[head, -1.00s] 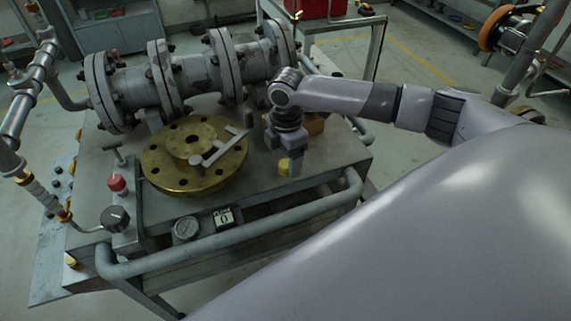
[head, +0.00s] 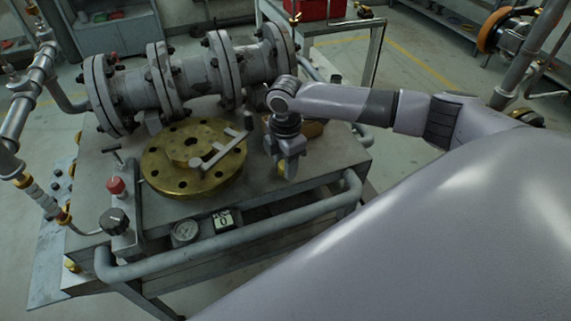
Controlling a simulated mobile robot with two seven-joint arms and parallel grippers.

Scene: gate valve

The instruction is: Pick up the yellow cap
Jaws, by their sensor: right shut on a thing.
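My right gripper (head: 287,168) points down over the right part of the grey cart top, to the right of the brass flange. It is shut on the yellow cap (head: 280,168). Only a small sliver of the cap shows at the left of the fingers; the rest is hidden behind them. I cannot tell whether the cap touches the cart top. My left gripper is not in view.
The brass flange (head: 170,178) with a grey handled tool (head: 213,154) on it lies left of the gripper. The flanged pipe valve (head: 190,70) stands behind. A red button (head: 116,186), a black knob (head: 114,221) and a gauge (head: 186,232) sit at the front left. A rail (head: 230,240) edges the cart.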

